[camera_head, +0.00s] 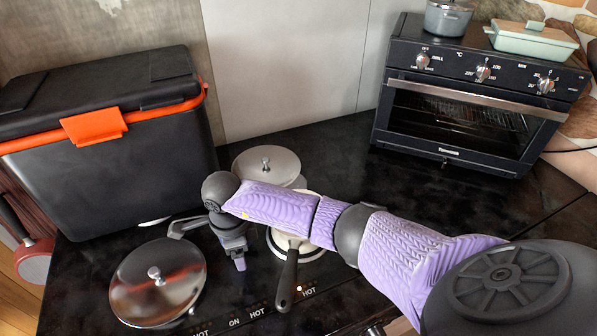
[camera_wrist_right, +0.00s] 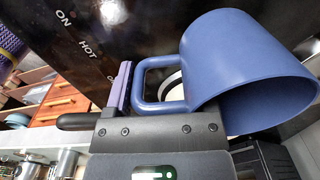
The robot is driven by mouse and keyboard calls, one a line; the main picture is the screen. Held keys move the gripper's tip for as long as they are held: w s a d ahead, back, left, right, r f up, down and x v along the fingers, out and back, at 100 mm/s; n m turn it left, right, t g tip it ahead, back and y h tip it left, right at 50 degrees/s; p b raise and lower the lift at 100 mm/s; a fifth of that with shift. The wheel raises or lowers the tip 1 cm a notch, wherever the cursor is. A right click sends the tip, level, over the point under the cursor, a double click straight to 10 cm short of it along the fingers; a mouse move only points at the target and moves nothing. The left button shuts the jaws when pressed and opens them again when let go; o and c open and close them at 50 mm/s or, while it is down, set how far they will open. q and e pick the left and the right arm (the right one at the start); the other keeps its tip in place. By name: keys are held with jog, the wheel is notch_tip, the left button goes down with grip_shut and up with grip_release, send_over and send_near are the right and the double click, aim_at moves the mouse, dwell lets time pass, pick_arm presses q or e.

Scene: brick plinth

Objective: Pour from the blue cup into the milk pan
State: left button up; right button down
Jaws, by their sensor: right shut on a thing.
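The milk pan (camera_head: 288,280) stands on the hob in the head view. Its black handle points to the front and my arm covers much of its pale bowl. My right gripper (camera_head: 240,262) is just left of the pan, pointing down. In the right wrist view, my right gripper (camera_wrist_right: 128,88) is shut on the handle of the blue cup (camera_wrist_right: 240,60). The cup's mouth faces the lower right of that picture; its contents do not show. The cup is hidden in the head view. My left gripper is not in view.
A steel lidded pan (camera_head: 157,283) stands left of the gripper, and another lidded pot (camera_head: 266,165) behind it. A black cooler box (camera_head: 110,165) with an orange latch fills the back left. A toaster oven (camera_head: 470,100) stands back right; the counter before it is clear.

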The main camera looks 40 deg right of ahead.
dwell(0.3)
jog(key=shift+d, duration=0.1)
jog(key=shift+s+d+r+y+p, duration=0.15)
jog(key=shift+d+r+y+p, duration=0.1)
jog(key=shift+y+p, duration=0.2)
jog(key=shift+s+d+r+t+y, duration=0.25)
jog(key=shift+d+t+y, duration=0.15)
jog(key=shift+y, duration=0.3)
jog(key=shift+s+d+r+t+y, duration=0.15)
jog(key=shift+d+r+t+y, duration=0.2)
jog(key=shift+y, duration=0.3)
jog(key=r+y+p, duration=0.1)
jog(key=d+r+t+y, duration=0.1)
jog(key=r, duration=0.1)
jog(key=s+d+r+y+p, duration=0.1)
jog(key=shift+d+r+t+p, duration=0.1)
jog(key=shift+r+t+p, duration=0.05)
jog(key=shift+t+p, duration=0.15)
jog(key=shift+d+r, duration=0.1)
jog(key=shift+y+b, duration=0.3)
jog(key=shift+y, duration=0.1)
